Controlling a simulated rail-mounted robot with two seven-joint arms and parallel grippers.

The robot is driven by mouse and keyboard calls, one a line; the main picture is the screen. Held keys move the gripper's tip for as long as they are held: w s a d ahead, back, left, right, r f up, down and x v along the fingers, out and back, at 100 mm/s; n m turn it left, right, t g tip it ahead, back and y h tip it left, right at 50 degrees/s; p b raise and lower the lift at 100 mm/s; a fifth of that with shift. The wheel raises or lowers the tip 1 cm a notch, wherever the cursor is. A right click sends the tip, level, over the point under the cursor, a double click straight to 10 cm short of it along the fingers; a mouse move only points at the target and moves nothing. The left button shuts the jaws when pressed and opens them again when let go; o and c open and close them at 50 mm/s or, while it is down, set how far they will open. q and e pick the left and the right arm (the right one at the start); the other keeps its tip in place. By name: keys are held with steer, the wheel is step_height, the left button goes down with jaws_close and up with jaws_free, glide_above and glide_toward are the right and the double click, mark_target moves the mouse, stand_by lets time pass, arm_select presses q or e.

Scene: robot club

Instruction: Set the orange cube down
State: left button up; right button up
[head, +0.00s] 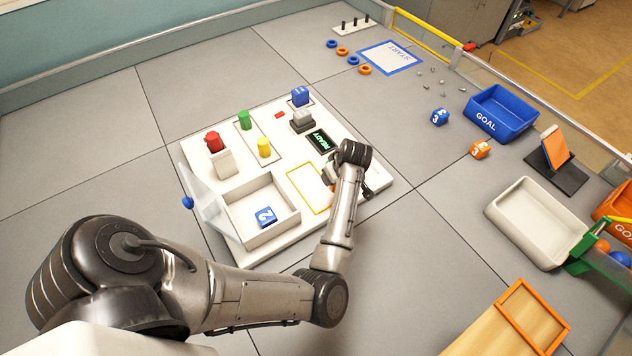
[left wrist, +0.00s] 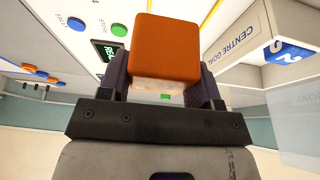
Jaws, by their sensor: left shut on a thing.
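My left gripper (head: 336,180) is over the right part of the white board (head: 278,253), beside a yellow-outlined square (head: 303,188). In the left wrist view the left gripper (left wrist: 162,88) is shut on an orange cube (left wrist: 167,48), one finger on each side. In the head view the held cube is mostly hidden behind the gripper and wrist. I cannot tell whether its underside touches the board. Another orange cube (head: 480,149), marked 3, sits on the grey floor further right. My right gripper is not in view.
An open white box (head: 240,207) on the board holds a blue cube (head: 264,216) marked 2. The dark READY display (head: 320,141) and coloured buttons are close to the gripper. A blue goal bin (head: 500,112) and white tray (head: 540,222) stand right.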

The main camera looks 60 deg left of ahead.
arm_select(q)
steer(key=s+a+f, duration=0.1)
steer(key=a, duration=0.1)
steer(key=s+a+f, duration=0.1)
steer(key=a+f, duration=0.1)
steer(key=a, duration=0.1)
steer(key=s+a+f+b, duration=0.1)
steer(key=a+f, duration=0.1)
steer(key=shift+s+a, duration=0.25)
steer(key=shift+a, duration=0.15)
steer(key=shift+f+b, duration=0.55)
steer(key=shift+f, duration=1.55)
steer(key=shift+f, duration=0.1)
steer(key=o, duration=0.9)
steer(key=shift+o, duration=0.2)
